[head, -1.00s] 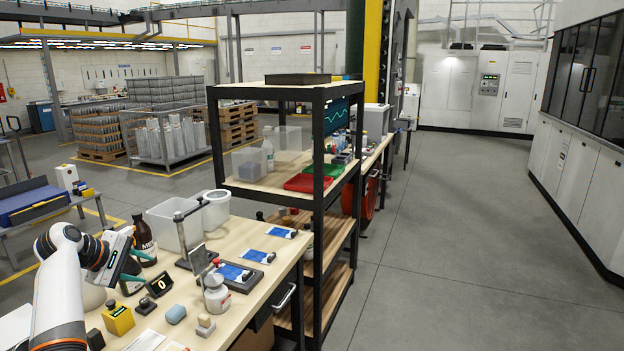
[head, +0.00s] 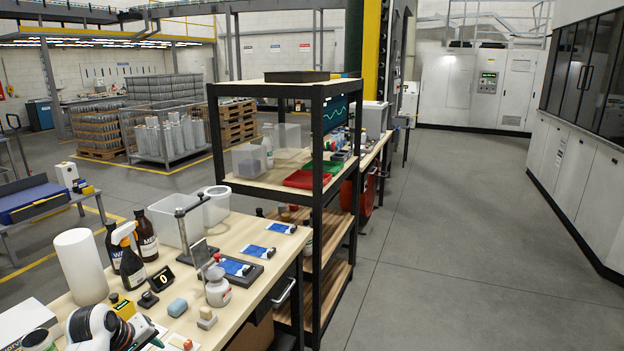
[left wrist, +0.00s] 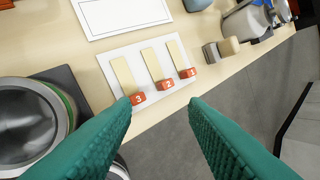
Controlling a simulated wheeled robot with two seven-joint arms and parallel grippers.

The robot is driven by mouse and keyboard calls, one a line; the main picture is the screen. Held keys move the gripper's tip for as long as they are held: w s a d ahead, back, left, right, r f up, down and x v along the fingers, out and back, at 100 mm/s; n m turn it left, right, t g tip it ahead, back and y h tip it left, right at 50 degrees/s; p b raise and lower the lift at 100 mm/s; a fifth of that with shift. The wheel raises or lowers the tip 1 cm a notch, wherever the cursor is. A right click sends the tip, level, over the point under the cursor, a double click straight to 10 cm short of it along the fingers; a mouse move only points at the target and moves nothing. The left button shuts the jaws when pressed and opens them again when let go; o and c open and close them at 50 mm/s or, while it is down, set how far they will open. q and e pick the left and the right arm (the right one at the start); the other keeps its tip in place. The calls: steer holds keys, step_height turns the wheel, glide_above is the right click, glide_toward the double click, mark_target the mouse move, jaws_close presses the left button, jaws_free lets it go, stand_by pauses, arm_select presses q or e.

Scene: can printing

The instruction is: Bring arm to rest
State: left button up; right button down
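My left arm shows low at the left of the head view, with its gripper (head: 152,340) at the bottom edge over the front of the workbench (head: 235,302). In the left wrist view the two teal fingers of my left gripper (left wrist: 160,103) are spread wide apart with nothing between them. Below and beyond them a white card (left wrist: 152,62) carries three pale strips with red numbered ends. My right arm and gripper are in neither view.
The bench holds a white roll (head: 80,265), a spray bottle (head: 130,262), a brown bottle (head: 144,235), a blue-grey block (head: 177,307) and a white jar (head: 217,290). A black shelf rack (head: 318,150) stands behind. The floor (head: 440,250) at right is clear.

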arm_select(q)
steer(key=s+d+f+m+g+y, duration=0.1)
steer(key=s+d+f+m, duration=0.35)
steer(key=s+f, duration=0.35)
steer(key=s+d+r+m+g, duration=0.1)
steer(key=s+d+m, duration=0.35)
steer(key=s, duration=0.85)
steer(key=s+d+r+m, duration=0.1)
steer(key=s+d+m, duration=0.1)
steer(key=s+d, duration=0.8)
steer(key=s+a+f+g+b, duration=0.1)
steer(key=s+a+f, duration=0.1)
steer(key=f, duration=1.3)
steer(key=s+a+f+b, duration=0.1)
steer(key=s+f+b, duration=0.15)
steer(key=f, duration=1.35)
steer(key=s+a+f+g+b, duration=0.1)
steer(key=s+a+f, duration=0.2)
steer(key=s+f, duration=1.3)
steer(key=shift+f+m+g, duration=0.2)
steer(key=shift+m+g, duration=0.1)
steer(key=shift+c, duration=0.4)
steer(key=shift+w, duration=0.1)
